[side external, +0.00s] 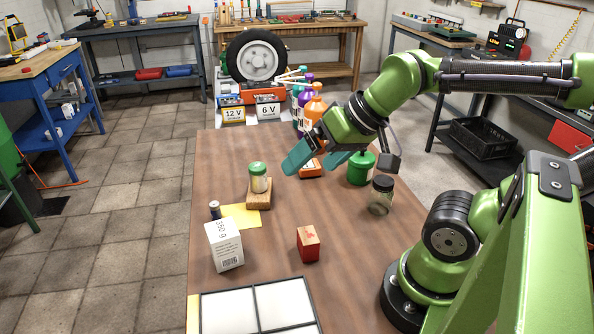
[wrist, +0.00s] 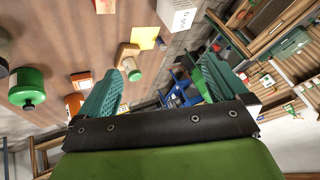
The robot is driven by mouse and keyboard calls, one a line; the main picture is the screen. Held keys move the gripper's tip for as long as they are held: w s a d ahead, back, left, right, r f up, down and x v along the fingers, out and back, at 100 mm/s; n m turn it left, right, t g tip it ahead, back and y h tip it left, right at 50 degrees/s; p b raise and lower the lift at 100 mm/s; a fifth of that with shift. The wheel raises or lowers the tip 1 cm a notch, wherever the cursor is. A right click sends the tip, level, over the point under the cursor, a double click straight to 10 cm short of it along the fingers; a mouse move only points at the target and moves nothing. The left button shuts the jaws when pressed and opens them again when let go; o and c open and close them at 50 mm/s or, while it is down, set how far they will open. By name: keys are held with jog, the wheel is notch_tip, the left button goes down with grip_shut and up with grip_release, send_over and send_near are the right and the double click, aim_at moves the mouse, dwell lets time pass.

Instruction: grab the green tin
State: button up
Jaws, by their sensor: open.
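The green tin (side external: 360,168) stands upright on the brown table, right of my gripper (side external: 300,155) and below my forearm in the side view. In the wrist view the green tin (wrist: 28,88) shows at the far left, with a dark knob on it, outside the space between the fingers. My gripper (wrist: 172,62) is open with teal fingers spread and nothing between them. It is above the table, apart from the tin.
A glass jar (side external: 380,195) stands close to the tin. An orange box (side external: 311,170) is partly behind my gripper, with bottles (side external: 313,108) beyond. A green-lidded jar (side external: 259,178) on a wooden block, white box (side external: 224,246) and red block (side external: 308,244) stand nearer.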

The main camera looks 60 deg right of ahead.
jog(key=w+d+f+m+g+h, duration=0.2)
jog(key=w+d+m, duration=0.15)
jog(key=d, duration=0.55)
jog(key=n+g, duration=0.5)
send_over(362, 157)
jog(key=d, duration=0.1)
notch_tip(362, 157, down, 3)
notch_tip(362, 157, down, 10)
jog(key=shift+f, duration=0.1)
jog(key=f, duration=0.5)
jog(key=shift+w+f, duration=0.25)
